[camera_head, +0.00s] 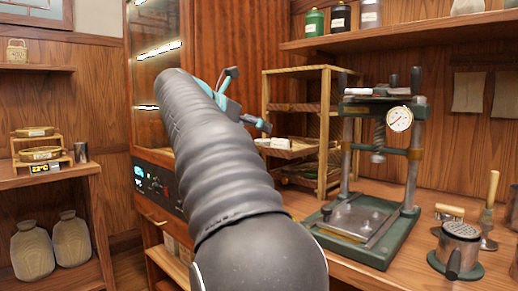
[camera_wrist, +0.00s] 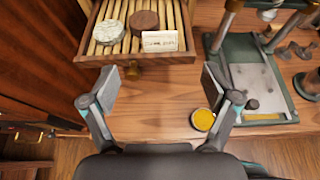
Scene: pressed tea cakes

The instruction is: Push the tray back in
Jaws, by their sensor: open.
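The tray (camera_wrist: 163,57) is a wooden slatted drawer with a round knob (camera_wrist: 132,71) on its front, at the top of the wrist view. It holds a pale tea cake (camera_wrist: 109,32), a brown tea cake (camera_wrist: 144,21) and a small label card (camera_wrist: 160,41). In the head view, the tray (camera_head: 296,153) sticks out of the wooden rack (camera_head: 328,131). My gripper (camera_wrist: 163,86) is open and empty, its fingers spread on either side of the knob, a little short of the tray front. In the head view my gripper (camera_head: 247,101) is partly hidden behind my arm.
A green press (camera_head: 370,220) with a gauge (camera_head: 399,119) stands right of the rack. A yellow-topped round item (camera_wrist: 203,120) lies near my right finger. A dark-fronted cabinet (camera_head: 155,185) stands to the left. Bare wooden counter (camera_wrist: 160,110) shows below the tray.

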